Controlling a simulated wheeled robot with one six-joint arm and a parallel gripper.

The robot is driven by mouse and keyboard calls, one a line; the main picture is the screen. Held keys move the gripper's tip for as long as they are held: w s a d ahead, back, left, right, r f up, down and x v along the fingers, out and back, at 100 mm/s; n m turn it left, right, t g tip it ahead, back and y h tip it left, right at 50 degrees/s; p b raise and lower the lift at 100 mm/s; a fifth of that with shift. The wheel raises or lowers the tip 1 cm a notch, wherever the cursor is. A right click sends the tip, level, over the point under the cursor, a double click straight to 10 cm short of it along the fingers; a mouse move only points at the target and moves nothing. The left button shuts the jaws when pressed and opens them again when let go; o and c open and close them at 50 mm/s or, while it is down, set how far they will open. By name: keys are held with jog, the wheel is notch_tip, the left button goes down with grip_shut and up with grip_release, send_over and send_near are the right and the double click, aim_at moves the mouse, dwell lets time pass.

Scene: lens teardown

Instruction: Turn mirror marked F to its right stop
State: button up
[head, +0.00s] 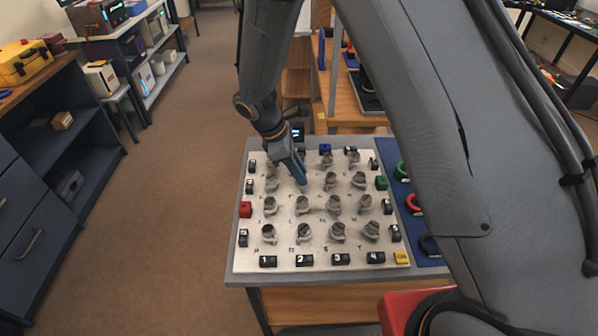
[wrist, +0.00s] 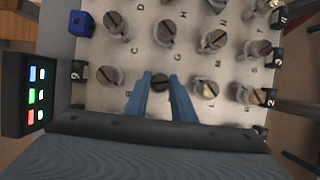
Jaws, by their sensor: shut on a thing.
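A pale panel (head: 283,264) carries rows of small round knob-like mirrors on grey mounts with printed letters. My gripper (head: 302,182) reaches down to the mirror in the second row from the back, second from the left. In the wrist view, my gripper (wrist: 154,88) has its blue fingers closed around this mirror (wrist: 159,79), whose dark slotted top shows between the tips. Its own letter is hidden by the fingers. The neighbouring mirror (wrist: 165,32) has a letter G beside it. The held mirror's stops cannot be made out.
Neighbouring mirrors (head: 303,205) stand close on all sides. Black numbered blocks (head: 304,260) and red (head: 245,209), green (head: 381,183), yellow (head: 401,257) and blue (head: 325,149) blocks line the edges. A blue mat (head: 415,223) with coloured rings lies to the right.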

jog(key=m+g, duration=0.1)
jog(key=m, duration=0.2)
jog(key=m+g+b, duration=0.1)
jog(key=m, duration=0.2)
jog(key=shift+w+d+y, duration=0.1)
jog(key=shift+w+y, duration=0.1)
jog(key=shift+y, duration=0.1)
jog(key=m+g, duration=0.1)
jog(key=m, duration=0.2)
jog(key=m+y, duration=0.1)
jog(key=m, duration=0.1)
jog(key=shift+m+g+y+b, duration=0.3)
jog(key=shift+m+g, duration=0.1)
jog(key=o, duration=1.1)
jog(key=shift+c, duration=0.2)
jog(key=b+v, duration=0.2)
jog(key=v, duration=0.5)
jog(key=shift+w+r, duration=0.15)
jog(key=shift+r, duration=0.2)
